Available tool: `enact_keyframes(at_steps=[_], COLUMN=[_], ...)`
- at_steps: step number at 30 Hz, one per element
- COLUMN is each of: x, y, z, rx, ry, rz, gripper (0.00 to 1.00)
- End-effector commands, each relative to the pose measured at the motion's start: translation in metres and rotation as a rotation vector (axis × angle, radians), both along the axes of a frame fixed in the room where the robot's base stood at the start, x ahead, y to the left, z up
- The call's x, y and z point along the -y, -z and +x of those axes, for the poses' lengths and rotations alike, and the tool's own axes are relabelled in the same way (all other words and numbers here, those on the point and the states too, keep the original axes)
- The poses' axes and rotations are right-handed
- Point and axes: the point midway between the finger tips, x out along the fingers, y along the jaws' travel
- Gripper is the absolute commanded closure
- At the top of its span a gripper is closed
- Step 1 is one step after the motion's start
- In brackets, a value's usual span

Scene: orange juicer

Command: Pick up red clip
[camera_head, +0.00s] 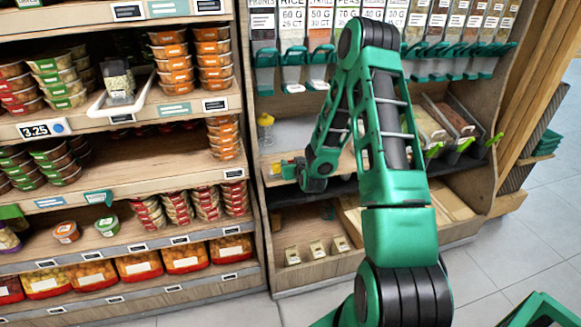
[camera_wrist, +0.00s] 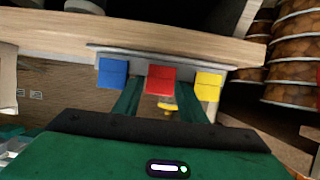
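A red clip (camera_wrist: 161,79) hangs at the shelf edge in the wrist view, between a blue clip (camera_wrist: 113,73) on its left and a yellow clip (camera_wrist: 208,86) on its right. My gripper (camera_wrist: 161,98) is open, with one green finger on each side of the red clip. A gap shows between each finger and the red clip. The fingertips are partly hidden near the blue and yellow clips.
A wooden shelf board (camera_wrist: 200,45) runs just above the clips in the wrist view. Stacked containers (camera_wrist: 293,72) stand close at the right. In the head view, a yellow-topped bottle (camera_head: 265,130) stands on the shelf above, and dispensers (camera_head: 292,60) hang overhead. The floor (camera_head: 480,270) is clear.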

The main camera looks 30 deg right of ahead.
Motion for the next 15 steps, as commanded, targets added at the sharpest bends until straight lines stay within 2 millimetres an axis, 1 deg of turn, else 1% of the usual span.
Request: enact_keyframes(at_steps=[7, 8, 9, 11, 15], x=[0.0004, 0.0004, 0.0004, 0.0004, 0.0004], y=[0.0004, 0.0004, 0.0004, 0.0004, 0.0003], z=[0.0012, 0.0011, 0.0011, 0.0011, 0.0011], rx=[0.0, 0.0, 0.0, 0.0, 0.0], ry=[0.0, 0.0, 0.0, 0.0, 0.0], rz=[0.0, 0.0, 0.0, 0.0, 0.0], gripper=[0.62, 0.7, 0.79, 0.93, 0.93])
